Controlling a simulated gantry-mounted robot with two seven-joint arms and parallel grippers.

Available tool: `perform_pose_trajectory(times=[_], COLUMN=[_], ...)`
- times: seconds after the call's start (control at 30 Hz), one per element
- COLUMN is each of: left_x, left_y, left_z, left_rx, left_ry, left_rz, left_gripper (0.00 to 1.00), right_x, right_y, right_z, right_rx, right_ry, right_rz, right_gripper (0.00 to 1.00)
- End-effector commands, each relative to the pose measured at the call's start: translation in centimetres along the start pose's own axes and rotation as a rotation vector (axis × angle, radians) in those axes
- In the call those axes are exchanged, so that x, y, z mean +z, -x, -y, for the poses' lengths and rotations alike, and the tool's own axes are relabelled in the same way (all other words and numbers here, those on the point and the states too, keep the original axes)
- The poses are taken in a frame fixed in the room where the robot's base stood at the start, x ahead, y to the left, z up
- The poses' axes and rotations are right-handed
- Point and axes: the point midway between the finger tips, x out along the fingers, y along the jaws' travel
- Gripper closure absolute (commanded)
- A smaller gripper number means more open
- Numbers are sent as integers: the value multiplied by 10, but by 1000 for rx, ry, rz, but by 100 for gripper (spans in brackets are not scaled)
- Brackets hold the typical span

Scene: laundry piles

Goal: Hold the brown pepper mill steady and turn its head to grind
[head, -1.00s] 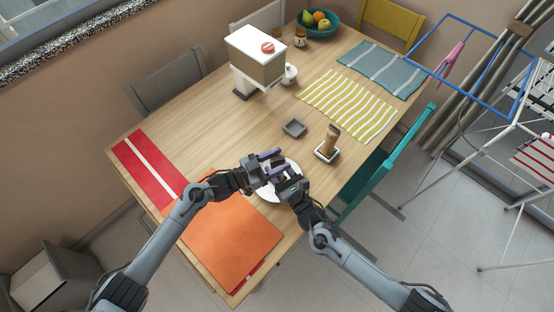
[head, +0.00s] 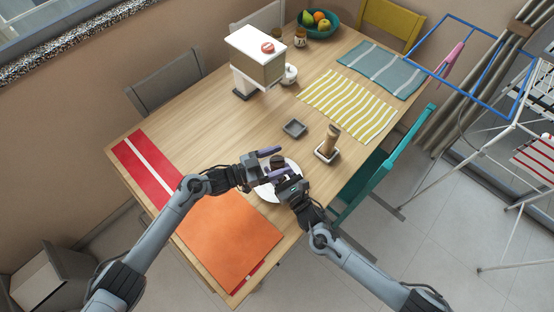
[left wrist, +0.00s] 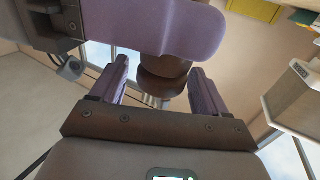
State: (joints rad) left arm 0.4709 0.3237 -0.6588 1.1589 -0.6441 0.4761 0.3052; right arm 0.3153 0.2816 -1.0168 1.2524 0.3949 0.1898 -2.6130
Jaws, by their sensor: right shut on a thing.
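The brown pepper mill (head: 277,161) is dark and stands above the white plate (head: 267,194) in the head view, mostly hidden by my grippers. In the left wrist view its rounded brown body (left wrist: 162,85) shows between my left fingers. My left gripper (head: 273,164) is open, with a purple finger to each side of the mill and gaps visible. My right gripper (head: 285,180) is shut on the mill. One of its purple fingers (left wrist: 165,28) crosses the top of the left wrist view. The mill's lower end is hidden.
A tan grinder-like object (head: 331,137) stands in a white-rimmed tray right of the grippers. A small grey dish (head: 294,128) lies behind. An orange mat (head: 230,235) covers the front. The table's middle left is clear.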

Motion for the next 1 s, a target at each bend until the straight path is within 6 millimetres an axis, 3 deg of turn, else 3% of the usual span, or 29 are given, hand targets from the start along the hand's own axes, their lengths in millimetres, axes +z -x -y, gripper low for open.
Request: perform_pose_trajectory(times=[0.37,0.8,1.0], left_x=[2,1,1], left_y=[12,86,110], left_z=[1,0,0], left_rx=[-2,-1,-1], left_ry=[0,0,-1], left_rz=[2,3,2], left_gripper=[25,25,25], right_x=[0,0,0], right_y=[0,0,0], right_z=[1,1,1], right_rx=[-1,-2,-2], right_ry=[0,1,0], right_rz=[-1,-1,-1], right_gripper=[89,89,89])
